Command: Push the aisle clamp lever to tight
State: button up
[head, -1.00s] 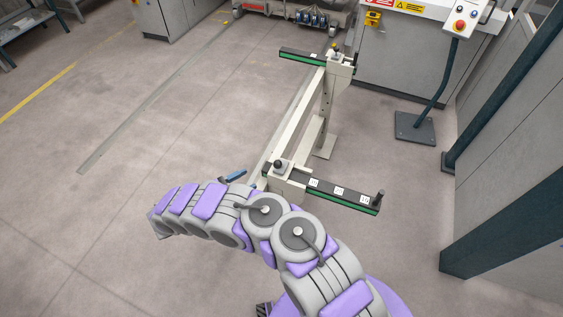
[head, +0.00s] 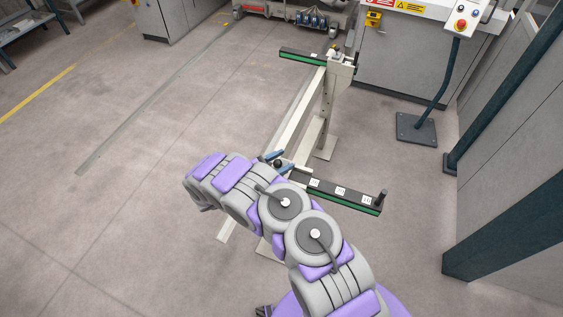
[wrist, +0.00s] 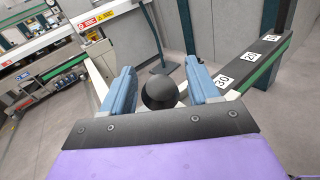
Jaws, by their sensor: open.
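The aisle clamp lever shows as a black ball knob (head: 277,163) at the near end of the cream stand, where the near scale arm starts. In the wrist view the round black knob (wrist: 160,90) lies between the two blue fingers, with a gap on both sides. My gripper (wrist: 160,68) is open, its fingers straddling the knob; I cannot tell any contact. In the head view my gripper (head: 274,160) is partly behind my arm, its blue fingers at the knob. The lever's shaft and any tight marking are hidden.
The near scale arm (head: 345,194), black with white number labels and a green edge, runs right to an upright post. A second arm (head: 302,56) is at the stand's far end. A control pedestal (head: 415,128) stands right. The floor to the left is clear.

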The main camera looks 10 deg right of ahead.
grip_shut()
dwell(0.6)
